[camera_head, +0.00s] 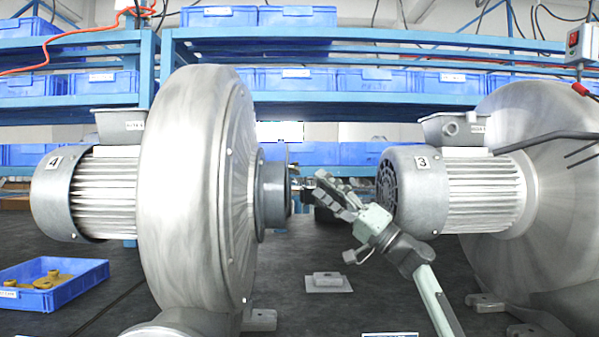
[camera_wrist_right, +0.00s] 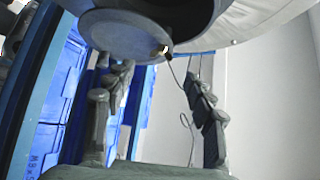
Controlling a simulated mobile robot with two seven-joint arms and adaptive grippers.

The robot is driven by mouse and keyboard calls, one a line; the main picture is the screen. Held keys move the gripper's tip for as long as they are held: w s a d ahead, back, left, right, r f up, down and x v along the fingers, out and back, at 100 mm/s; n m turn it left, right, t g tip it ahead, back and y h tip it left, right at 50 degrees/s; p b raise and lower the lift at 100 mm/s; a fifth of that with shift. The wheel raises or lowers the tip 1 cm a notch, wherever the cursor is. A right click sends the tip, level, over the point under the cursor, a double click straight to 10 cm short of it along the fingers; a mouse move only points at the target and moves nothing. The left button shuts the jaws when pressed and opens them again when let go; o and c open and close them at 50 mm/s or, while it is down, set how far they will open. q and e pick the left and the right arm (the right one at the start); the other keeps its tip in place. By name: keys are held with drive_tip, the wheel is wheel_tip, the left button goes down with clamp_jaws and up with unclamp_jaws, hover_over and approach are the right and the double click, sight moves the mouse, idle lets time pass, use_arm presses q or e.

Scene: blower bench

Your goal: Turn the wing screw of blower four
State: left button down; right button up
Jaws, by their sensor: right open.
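Blower four (camera_head: 195,180) is a large grey metal housing with a ribbed motor marked 4 (camera_head: 58,162) on its left. A round grey hub (camera_head: 272,193) sticks out of its right side. A small dark part shows at the hub's end by the fingertips; I cannot tell if it is the wing screw. My right gripper (camera_head: 315,188) is open, just right of the hub. In the right wrist view its fingers (camera_wrist_right: 155,82) are apart with nothing between them, below a dark round face (camera_wrist_right: 125,35) with a small bright spot at its edge. My left gripper is not in view.
Blower three (camera_head: 455,190) stands close on the right, its motor behind my right arm. A blue bin with yellow parts (camera_head: 88,284) lies at left. Blue shelves with bins (camera_head: 365,110) stand behind.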

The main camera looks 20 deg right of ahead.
sight(298, 168)
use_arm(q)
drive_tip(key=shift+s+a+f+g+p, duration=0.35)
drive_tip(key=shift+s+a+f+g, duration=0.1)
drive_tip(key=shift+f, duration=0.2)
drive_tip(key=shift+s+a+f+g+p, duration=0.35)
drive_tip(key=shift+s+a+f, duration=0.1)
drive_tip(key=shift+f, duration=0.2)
use_arm(e)
drive_tip(key=shift+x, duration=3.4)
drive_tip(key=shift+c, duration=0.6)
drive_tip(key=c, duration=1)
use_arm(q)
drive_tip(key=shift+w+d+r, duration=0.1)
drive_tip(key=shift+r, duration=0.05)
use_arm(e)
drive_tip(key=shift+c, duration=0.2)
